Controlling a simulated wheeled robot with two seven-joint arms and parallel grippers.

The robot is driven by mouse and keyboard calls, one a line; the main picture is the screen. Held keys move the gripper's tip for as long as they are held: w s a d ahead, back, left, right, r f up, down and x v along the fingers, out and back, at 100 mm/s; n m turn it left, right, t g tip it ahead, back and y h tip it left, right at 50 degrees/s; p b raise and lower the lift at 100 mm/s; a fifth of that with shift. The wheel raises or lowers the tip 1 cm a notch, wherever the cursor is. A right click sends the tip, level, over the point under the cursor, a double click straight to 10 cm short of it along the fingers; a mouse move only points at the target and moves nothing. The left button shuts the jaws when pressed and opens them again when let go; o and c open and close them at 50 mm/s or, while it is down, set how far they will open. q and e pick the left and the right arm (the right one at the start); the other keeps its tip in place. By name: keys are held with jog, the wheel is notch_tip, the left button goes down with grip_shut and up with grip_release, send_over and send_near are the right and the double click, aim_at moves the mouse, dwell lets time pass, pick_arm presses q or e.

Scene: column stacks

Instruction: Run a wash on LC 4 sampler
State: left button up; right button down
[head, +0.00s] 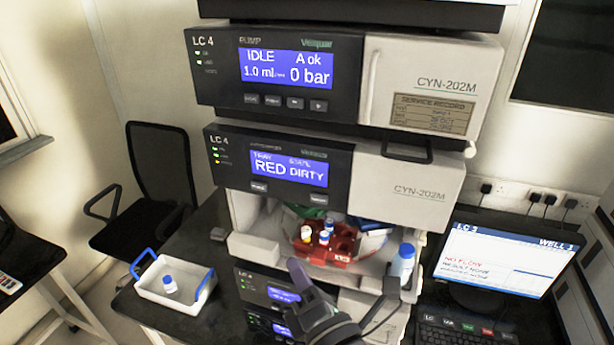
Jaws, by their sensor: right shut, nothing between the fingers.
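The LC 4 sampler (405,178) is the middle module of the stack. Its blue display (289,168) reads RED and DIRTY, with two small buttons, left (259,188) and right (319,199), below it. Under it an open bay shows a red tray (340,246) holding several small vials with coloured caps; green and blue parts lie behind. The LC 4 pump (420,85) above shows IDLE, A ok, 1.0 ml and 0 bar. My right gripper (298,272) is shut and empty, in front of the lower module, below the red tray. My left gripper is out of view.
A white bottle with a blue cap (402,265) stands right of the bay. A white carrier with blue handles (190,318) holds a small blue-capped bottle (170,285) at left. A monitor (500,258) and keyboard (455,335) are at right; a black chair (158,165) is at left.

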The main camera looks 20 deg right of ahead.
aim_at(319, 199)
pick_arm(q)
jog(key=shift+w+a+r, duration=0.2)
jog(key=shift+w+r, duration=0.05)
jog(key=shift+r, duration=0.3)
pick_arm(e)
notch_tip(319, 199, up, 4)
jog(key=shift+s+f+n+t, duration=0.1)
jog(key=shift+f+n+t, duration=0.15)
jog(key=shift+n+t, duration=0.15)
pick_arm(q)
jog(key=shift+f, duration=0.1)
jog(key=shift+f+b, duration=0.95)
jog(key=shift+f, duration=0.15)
pick_arm(e)
jog(key=w+d, duration=0.5)
jog(key=w, duration=0.2)
jog(key=shift+w, duration=0.15)
jog(key=shift+w, duration=0.1)
jog(key=shift+w+d, duration=0.2)
jog(key=shift+w, duration=0.05)
